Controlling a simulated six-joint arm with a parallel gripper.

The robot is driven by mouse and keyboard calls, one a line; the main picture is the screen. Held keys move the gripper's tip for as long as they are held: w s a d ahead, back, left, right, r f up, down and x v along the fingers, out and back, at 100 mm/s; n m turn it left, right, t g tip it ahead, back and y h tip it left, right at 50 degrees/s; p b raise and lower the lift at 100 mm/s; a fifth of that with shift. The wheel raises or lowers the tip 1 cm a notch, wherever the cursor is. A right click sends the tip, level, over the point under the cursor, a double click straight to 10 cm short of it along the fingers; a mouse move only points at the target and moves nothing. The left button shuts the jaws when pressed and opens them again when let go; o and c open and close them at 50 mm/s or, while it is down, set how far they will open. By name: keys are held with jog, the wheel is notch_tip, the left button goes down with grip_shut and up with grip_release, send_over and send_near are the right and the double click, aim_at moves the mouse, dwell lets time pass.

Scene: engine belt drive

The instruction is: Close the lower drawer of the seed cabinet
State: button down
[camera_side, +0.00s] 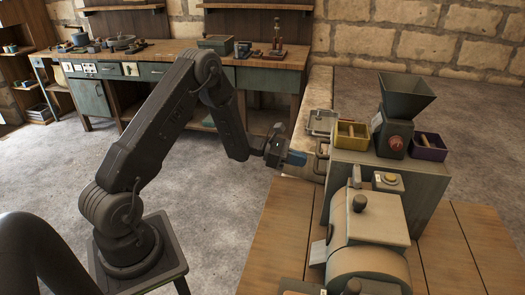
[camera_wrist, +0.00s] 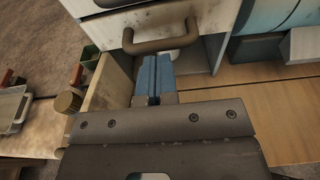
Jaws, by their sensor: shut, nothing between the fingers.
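The seed cabinet (camera_side: 425,190) is a grey box on the wooden table at right. In the wrist view, a pale upper drawer front (camera_wrist: 115,30) carries a brown bar handle (camera_wrist: 160,44). In the side view my gripper (camera_side: 303,158) is close to the cabinet's left face. My gripper body hides the drawer's front.
On the cabinet stand a hopper mill (camera_side: 402,100), a yellow bin (camera_side: 351,135) and a purple bin (camera_side: 428,147). A cream machine (camera_side: 370,220) stands in front of it. Bare planks (camera_wrist: 265,75) lie at right.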

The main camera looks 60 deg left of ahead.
jog(key=v, duration=1.1)
jog(key=s+d+r+m+g+y, duration=0.1)
jog(key=s+d+r+m+g, duration=0.25)
jog(key=d+r+m, duration=0.35)
jog(key=s+d+r+m+g, duration=0.3)
jog(key=d+r+m+g, duration=0.25)
jog(key=d, duration=0.35)
jog(key=s+d+r+m+t+y, duration=0.1)
jog(key=s+d+r+m+y, duration=0.1)
jog(key=s+m+y, duration=0.3)
jog(key=s+d+r+m+t+y, duration=0.2)
jog(key=s+r+m+y, duration=0.2)
jog(key=s+m, duration=0.5)
jog(key=shift+s+y, duration=0.6)
jog(key=shift+s, duration=0.3)
jog(key=shift+m, duration=0.25)
